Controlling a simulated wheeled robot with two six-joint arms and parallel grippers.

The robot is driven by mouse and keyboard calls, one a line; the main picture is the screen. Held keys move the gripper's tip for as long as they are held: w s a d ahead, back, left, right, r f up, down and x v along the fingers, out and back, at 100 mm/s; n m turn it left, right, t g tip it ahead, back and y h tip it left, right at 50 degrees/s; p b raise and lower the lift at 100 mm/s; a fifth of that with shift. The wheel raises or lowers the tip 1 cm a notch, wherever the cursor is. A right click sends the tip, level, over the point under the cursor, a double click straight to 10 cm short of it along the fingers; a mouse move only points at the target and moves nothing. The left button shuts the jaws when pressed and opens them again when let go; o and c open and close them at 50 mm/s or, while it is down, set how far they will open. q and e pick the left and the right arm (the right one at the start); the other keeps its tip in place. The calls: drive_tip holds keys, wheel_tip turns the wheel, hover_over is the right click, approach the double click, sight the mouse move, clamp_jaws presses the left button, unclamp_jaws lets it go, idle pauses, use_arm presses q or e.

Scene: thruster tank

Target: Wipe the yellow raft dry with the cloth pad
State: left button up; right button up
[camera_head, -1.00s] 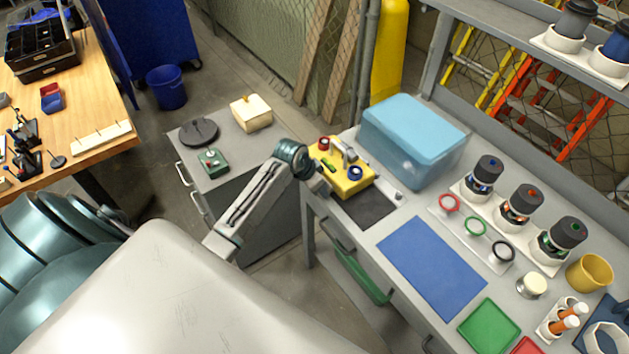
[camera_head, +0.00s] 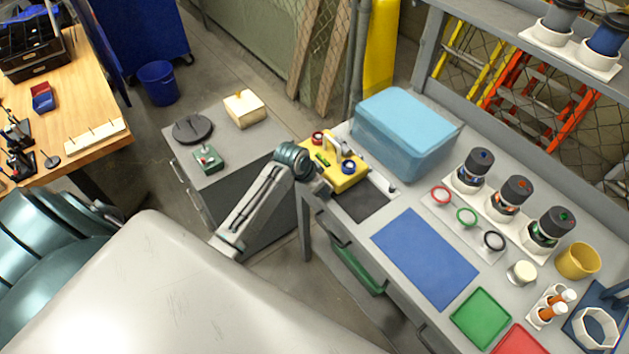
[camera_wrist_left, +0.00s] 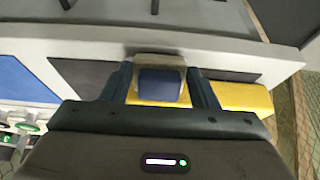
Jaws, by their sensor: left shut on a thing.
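The yellow raft (camera_head: 350,182) lies on the far left end of the grey bench, with a red ring, a blue ring and a pale upright piece on top. My left gripper (camera_head: 323,186) is at its near side. In the left wrist view my left gripper (camera_wrist_left: 160,72) is shut on a small off-white and dark blue block, which looks like the cloth pad (camera_wrist_left: 160,86). The yellow raft (camera_wrist_left: 235,97) shows close beside it; whether they touch is unclear. The pad's underside is hidden. My right gripper is not in view.
A lidded blue bin (camera_head: 405,130) stands right behind the raft. A dark mat (camera_head: 365,203) and blue mat (camera_head: 425,258) lie to the right. Several capped thrusters (camera_head: 508,195) stand in white holders. A grey cabinet (camera_head: 220,175) stands left, across a gap.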

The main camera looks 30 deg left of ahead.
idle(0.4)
use_arm(q)
drive_tip(key=shift+w+a, duration=0.15)
drive_tip(key=shift+a, duration=0.15)
drive_tip(key=shift+w+a, duration=0.3)
drive_tip(key=shift+a, duration=0.35)
drive_tip(key=shift+a, duration=0.1)
drive_tip(key=shift+w+a, duration=0.2)
drive_tip(key=shift+a, duration=0.25)
drive_tip(key=shift+w+a, duration=0.2)
drive_tip(key=shift+a, duration=0.25)
drive_tip(key=shift+w+a, duration=0.2)
drive_tip(key=shift+a, duration=0.3)
drive_tip(key=shift+w+a, duration=0.2)
drive_tip(key=shift+a, duration=0.3)
drive_tip(key=shift+w+a, duration=0.25)
drive_tip(key=shift+a, duration=0.25)
drive_tip(key=shift+w+a, duration=0.2)
drive_tip(key=shift+a, duration=0.25)
